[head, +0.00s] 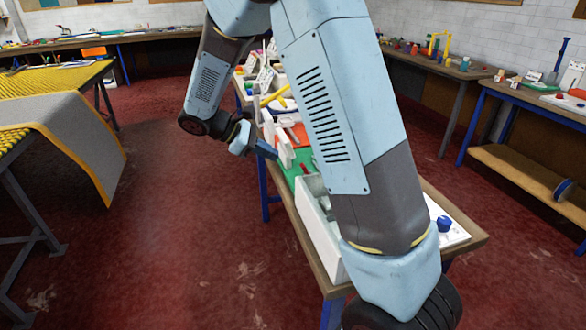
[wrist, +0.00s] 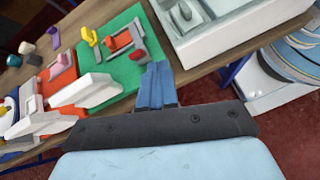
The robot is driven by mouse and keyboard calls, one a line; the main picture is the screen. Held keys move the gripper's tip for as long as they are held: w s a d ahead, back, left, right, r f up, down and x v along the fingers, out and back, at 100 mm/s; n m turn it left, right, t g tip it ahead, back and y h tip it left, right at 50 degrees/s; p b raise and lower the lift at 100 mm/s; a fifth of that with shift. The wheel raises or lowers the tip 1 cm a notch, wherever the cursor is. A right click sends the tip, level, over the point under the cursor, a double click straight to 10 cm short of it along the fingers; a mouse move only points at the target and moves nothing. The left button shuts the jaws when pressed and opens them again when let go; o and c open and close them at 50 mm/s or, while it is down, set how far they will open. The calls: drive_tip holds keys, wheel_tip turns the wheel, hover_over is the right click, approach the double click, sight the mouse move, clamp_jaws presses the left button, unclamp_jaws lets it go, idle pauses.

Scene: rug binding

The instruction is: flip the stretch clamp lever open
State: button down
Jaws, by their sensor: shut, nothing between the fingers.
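My gripper (wrist: 157,72) has its blue fingers together and empty. In the wrist view its tips are over the near edge of a green board (wrist: 128,77), just below a grey and red fitting (wrist: 122,41) with a red knob (wrist: 138,54). This fitting looks like the stretch clamp with its lever, but I cannot be sure, nor tell the lever's angle. I cannot tell whether the fingertips touch it. In the head view my gripper (head: 268,150) is at the bench's left side, beside the green board (head: 289,174); my arm hides much of the bench.
A white tray (wrist: 235,38) lies right of the green board. White blocks (wrist: 88,90) and an orange board (wrist: 46,83) are to its left. A yellow hook (wrist: 89,36) stands on the green board. The red floor (head: 180,230) left of the bench is open.

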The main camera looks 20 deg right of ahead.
drive_tip(key=w+a+f+n+t+h, duration=0.1)
drive_tip(key=w+a+f+n+h, duration=0.2)
drive_tip(key=f, duration=0.5)
drive_tip(key=w+a+n, duration=0.1)
drive_tip(key=a, duration=0.1)
drive_tip(key=shift+w+a+h, duration=0.3)
drive_tip(key=shift+w, duration=0.1)
drive_tip(key=x, duration=0.4)
drive_tip(key=r+x, duration=0.1)
drive_tip(key=x, duration=0.6)
drive_tip(key=shift+w+d+r, duration=0.15)
drive_tip(key=shift+d+r, duration=0.05)
drive_tip(key=shift+d, duration=0.4)
drive_tip(key=shift+d+r, duration=0.35)
drive_tip(key=shift+d, duration=0.45)
